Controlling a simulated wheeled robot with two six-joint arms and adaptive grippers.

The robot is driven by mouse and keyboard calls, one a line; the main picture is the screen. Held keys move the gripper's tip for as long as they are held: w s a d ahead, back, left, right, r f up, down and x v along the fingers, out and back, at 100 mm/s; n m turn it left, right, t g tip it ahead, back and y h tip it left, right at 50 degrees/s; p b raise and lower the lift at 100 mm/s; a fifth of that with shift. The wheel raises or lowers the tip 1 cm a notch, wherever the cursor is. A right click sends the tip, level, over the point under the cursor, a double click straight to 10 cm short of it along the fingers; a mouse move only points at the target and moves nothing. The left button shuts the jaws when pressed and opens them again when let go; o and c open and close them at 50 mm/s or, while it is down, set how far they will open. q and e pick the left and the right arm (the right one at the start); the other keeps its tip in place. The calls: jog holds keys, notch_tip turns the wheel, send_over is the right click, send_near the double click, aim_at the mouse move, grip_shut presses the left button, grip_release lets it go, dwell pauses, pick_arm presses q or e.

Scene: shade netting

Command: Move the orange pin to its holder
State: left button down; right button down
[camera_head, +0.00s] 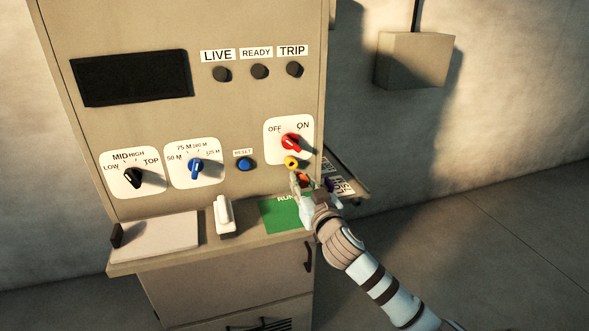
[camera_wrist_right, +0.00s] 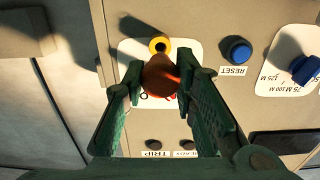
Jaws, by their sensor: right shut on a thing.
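My right gripper (camera_head: 305,183) is in front of the cabinet's lower right, below the red OFF/ON knob (camera_head: 291,142). It is shut on the orange pin (camera_head: 306,180). In the right wrist view the pin (camera_wrist_right: 158,80) shows as a rounded orange-brown end between the green fingertips. A yellow ring with a dark centre (camera_head: 291,162) is on the panel just above the gripper; it also shows in the right wrist view (camera_wrist_right: 159,45) beside the pin. Whether the pin touches the panel I cannot tell. My left gripper is not in view.
A side shelf (camera_head: 351,187) with a partly hidden label juts out right of the cabinet, behind my gripper. The ledge holds a green card (camera_head: 275,216), a white switch (camera_head: 223,217) and a pale plate (camera_head: 155,238). A blue RESET button (camera_head: 244,164) is left of the ring.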

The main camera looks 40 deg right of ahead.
aim_at(304, 184)
jog(key=shift+p+v, duration=0.45)
jog(key=shift+v, duration=1.55)
